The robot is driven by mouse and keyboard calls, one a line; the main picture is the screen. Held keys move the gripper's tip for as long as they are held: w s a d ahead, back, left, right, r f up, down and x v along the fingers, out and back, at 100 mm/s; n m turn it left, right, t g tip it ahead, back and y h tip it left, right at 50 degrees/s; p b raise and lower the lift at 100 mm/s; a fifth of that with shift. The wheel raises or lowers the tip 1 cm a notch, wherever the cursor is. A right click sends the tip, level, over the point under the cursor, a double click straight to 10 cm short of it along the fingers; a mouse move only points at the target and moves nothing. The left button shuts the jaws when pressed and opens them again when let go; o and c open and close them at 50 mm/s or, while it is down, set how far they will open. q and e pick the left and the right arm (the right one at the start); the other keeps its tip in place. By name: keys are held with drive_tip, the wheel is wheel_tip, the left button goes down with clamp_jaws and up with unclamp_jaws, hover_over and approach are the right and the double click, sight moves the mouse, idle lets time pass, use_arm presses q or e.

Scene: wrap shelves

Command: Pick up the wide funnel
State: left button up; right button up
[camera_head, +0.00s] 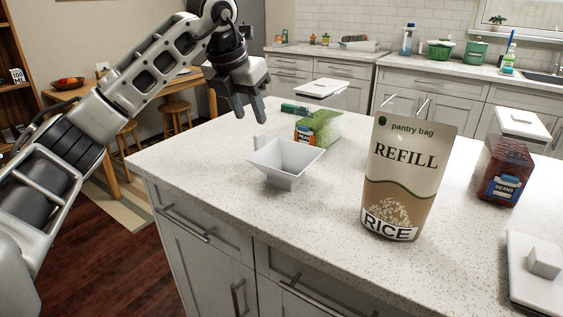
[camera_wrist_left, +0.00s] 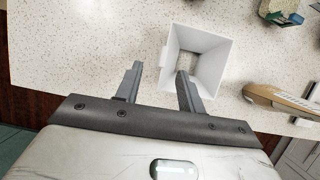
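The wide funnel (camera_head: 287,160) is a white, square-mouthed piece standing on the counter, left of the rice bag. A small upright tab shows at its left corner. My left gripper (camera_head: 249,112) is above the counter, up and to the left of the funnel, with its fingers pointing down. In the left wrist view the gripper (camera_wrist_left: 160,82) is open and nothing is between its fingers. There the funnel (camera_wrist_left: 199,45) shows its open mouth just beyond the right fingertip; I cannot tell from that view if they touch. My right gripper is not in view.
A rice refill bag (camera_head: 410,180) stands right of the funnel. A container of green contents (camera_head: 320,128) is behind it. A beans container (camera_head: 500,170) and a white lid (camera_head: 537,270) are at the right. The counter's (camera_head: 200,160) left part is clear.

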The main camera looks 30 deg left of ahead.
sight(259, 133)
use_arm(q)
drive_tip(key=x, duration=0.7)
drive_tip(key=shift+w+d+f, duration=0.1)
drive_tip(key=shift+d+f, duration=0.05)
drive_tip(key=shift+d, duration=0.2)
drive_tip(key=shift+c, duration=0.3)
clamp_jaws()
